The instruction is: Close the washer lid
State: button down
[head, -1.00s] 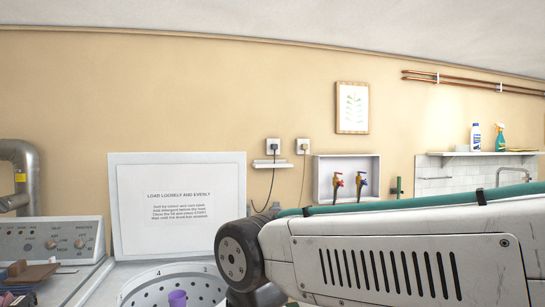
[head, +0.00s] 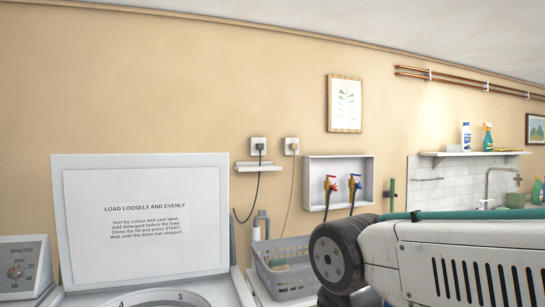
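The washer lid (head: 100,255) stands upright and open at the lower left of the head view. It is white and carries a printed label headed "LOAD LOOSELY AND EVENLY". Below it is the washer (head: 225,292), with part of the round drum opening (head: 160,297) showing at the bottom edge. My arm reaches in from the lower right, to the right of the lid and apart from it. My gripper is not in view.
A grey plastic basket (head: 290,288) stands right of the washer. A dial panel (head: 22,268) is at the lower left. A recessed tap box (head: 338,182) and sockets (head: 275,147) are on the wall. A shelf with bottles (head: 475,153) is at the right.

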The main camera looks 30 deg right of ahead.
aim_at(128, 219)
jog(key=z, duration=0.3)
jog(key=i, duration=0.9)
